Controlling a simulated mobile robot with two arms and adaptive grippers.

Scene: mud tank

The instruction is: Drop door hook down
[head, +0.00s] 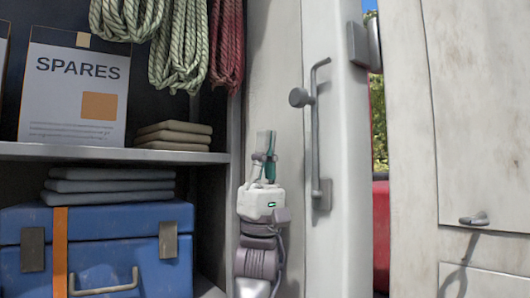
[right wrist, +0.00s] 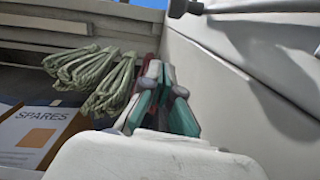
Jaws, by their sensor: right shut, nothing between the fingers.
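The door hook (head: 316,125) is a thin grey metal rod on the pale door post in the head view. It stands upright, with its bent end at the top pointing right and its lower end at a small grey plate (head: 322,196). A round grey knob (head: 300,97) sits beside its upper part. My right gripper (head: 266,138) points up, left of the hook and apart from it in the picture. Its fingers are shut and empty, and they also show in the right wrist view (right wrist: 161,78). My left gripper is not in view.
Left is a shelf (head: 100,153) with a SPARES box (head: 75,85), folded cloths (head: 174,134) and hanging ropes (head: 125,15). A blue case (head: 100,245) stands below. Right is a pale door panel (head: 480,120) with a small latch (head: 474,219). The space before the post looks clear.

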